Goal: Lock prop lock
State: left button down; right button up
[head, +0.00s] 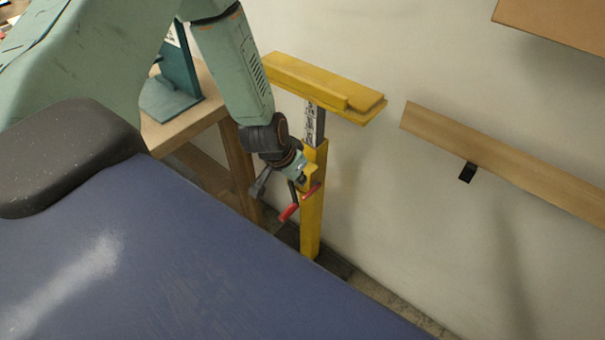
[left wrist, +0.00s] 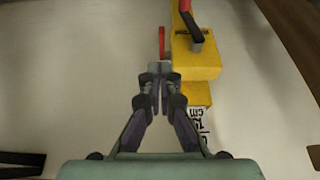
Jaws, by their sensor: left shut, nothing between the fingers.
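The prop is a yellow upright post (head: 312,215) with a yellow crossbar (head: 320,85) on top and a printed grey inner bar (head: 315,125) between them. A dark lever with a red grip (head: 289,212) and a second red piece (head: 312,190) sit at the post's collar. In the left wrist view, the yellow collar (left wrist: 195,65) is just right of my fingertips, with a red piece (left wrist: 162,42) beyond them. My left gripper (head: 298,178) is shut and empty beside the collar; its fingers (left wrist: 158,72) are together. Contact cannot be told. My right gripper is out of view.
A wooden table (head: 190,115) with a dark teal stand (head: 178,85) is behind my left arm. A wooden rail (head: 500,160) with a black bracket (head: 467,172) and a higher board (head: 555,25) are on the pale wall at right. The wall between prop and rail is clear.

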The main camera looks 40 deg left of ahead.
pick_arm(q)
jog(key=s+p+v, duration=0.1)
jog(key=p+v, duration=0.2)
jog(key=v, duration=0.3)
jog(key=shift+p, duration=0.4)
jog(key=shift+f, duration=0.15)
